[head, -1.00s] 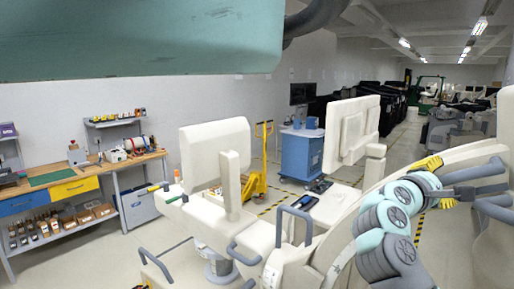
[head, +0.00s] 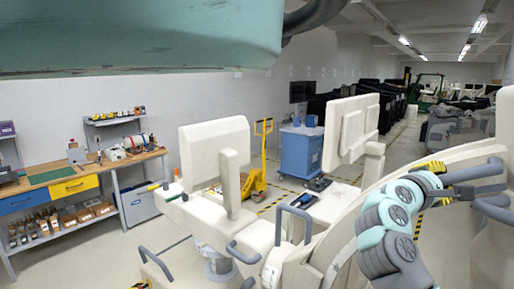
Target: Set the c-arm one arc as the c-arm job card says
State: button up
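The c-arm one shows as a large cream machine. Its curved arc (head: 462,154) runs from the lower middle to the right edge, with a grey handle (head: 476,171) at its upper right. My arm, with teal and grey joints, reaches up in front of the arc. My gripper (head: 446,190) is at the arc's upper right, close to the grey handle. Its fingers are too small and overlapped to tell whether they touch or grip it. I cannot make out a job card or a scale on the arc.
A cream monitor cart (head: 215,150) stands in the middle. Behind are a yellow pallet truck (head: 258,170) and a blue cabinet (head: 302,152). A workbench (head: 140,155) lines the left wall. A large teal block (head: 140,35) hides the upper left. Floor shows at lower left.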

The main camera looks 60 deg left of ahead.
grip_shut()
jog(key=shift+r, duration=0.1)
jog(key=shift+a, duration=0.1)
jog(key=shift+s+a+f+n+b, duration=0.2)
jog(key=shift+a+f+b, duration=0.25)
jog(key=shift+a+b, duration=0.15)
jog(key=shift+s+a+f+n+b, duration=0.1)
jog(key=shift+s+a+f+b, duration=0.1)
jog(key=shift+a+f+b, duration=0.4)
jog(key=o, duration=0.7)
grip_release()
jog(key=shift+d+r, duration=0.1)
jog(key=shift+r, duration=0.05)
jog(key=shift+c, duration=0.2)
jog(key=shift+s, duration=0.1)
jog(key=s+a, duration=0.1)
jog(key=s, duration=1)
jog(key=shift+s, duration=0.4)
